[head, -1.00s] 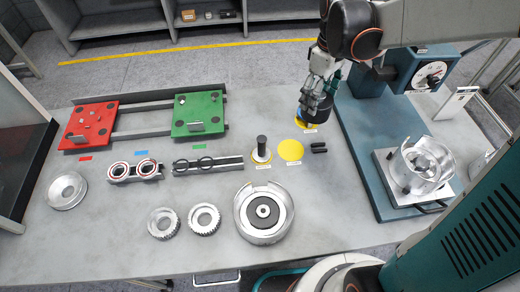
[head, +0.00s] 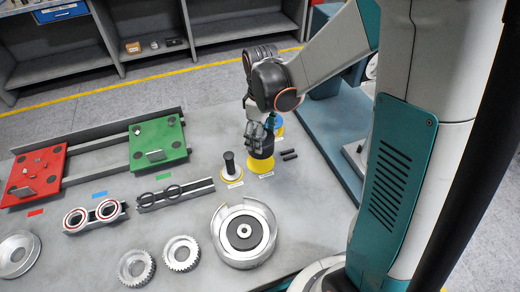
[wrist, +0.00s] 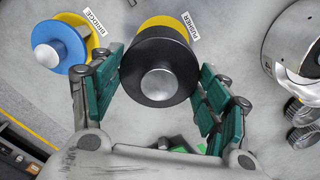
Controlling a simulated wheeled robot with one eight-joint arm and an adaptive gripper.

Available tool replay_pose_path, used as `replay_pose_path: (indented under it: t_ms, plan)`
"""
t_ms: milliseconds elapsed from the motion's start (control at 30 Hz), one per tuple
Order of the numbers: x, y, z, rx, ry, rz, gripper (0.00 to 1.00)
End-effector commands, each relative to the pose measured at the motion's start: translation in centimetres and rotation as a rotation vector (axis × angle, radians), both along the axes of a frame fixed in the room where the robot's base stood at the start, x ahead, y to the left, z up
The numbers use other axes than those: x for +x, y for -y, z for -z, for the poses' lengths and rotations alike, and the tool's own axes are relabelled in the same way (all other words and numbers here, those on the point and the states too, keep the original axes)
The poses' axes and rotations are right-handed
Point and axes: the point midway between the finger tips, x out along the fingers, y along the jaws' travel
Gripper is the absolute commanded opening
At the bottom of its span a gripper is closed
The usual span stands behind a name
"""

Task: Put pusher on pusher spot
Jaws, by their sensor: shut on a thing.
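My gripper (head: 258,140) is shut on the pusher (head: 260,150), a black cylinder. In the wrist view the pusher (wrist: 160,72) stands between the green finger pads, with its silver round knob toward the camera. The pusher spot (head: 260,166) is a yellow disc, directly beneath or just behind the pusher. Its yellow rim (wrist: 168,21) shows past the pusher's far side in the wrist view, beside the label PUSHER (wrist: 191,25). I cannot tell whether the pusher touches the spot. The fingers hide part of the pusher in the head view.
A blue flanged piece (wrist: 60,46) stands on a neighbouring yellow spot. A black-handled piece (head: 229,165) stands left of the pusher. The silver housing (head: 243,233) and gears (head: 181,253) are nearer the front. Green (head: 158,144) and red (head: 33,175) pallets stand left.

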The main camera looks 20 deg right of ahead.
Motion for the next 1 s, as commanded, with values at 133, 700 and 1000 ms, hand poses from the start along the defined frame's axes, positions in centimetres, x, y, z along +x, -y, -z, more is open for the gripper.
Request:
replay_pose_path:
  t_ms: [133, 700, 1000]
  plan:
    - [0.0, 0.0, 1.6, 0.0, 0.0, 0.0, 0.4]
    - [0.0, 0.0, 6.1, 0.0, 0.0, 0.001, 0.4]
    - [0.0, 0.0, 6.4, 0.0, 0.0, 0.001, 0.76]
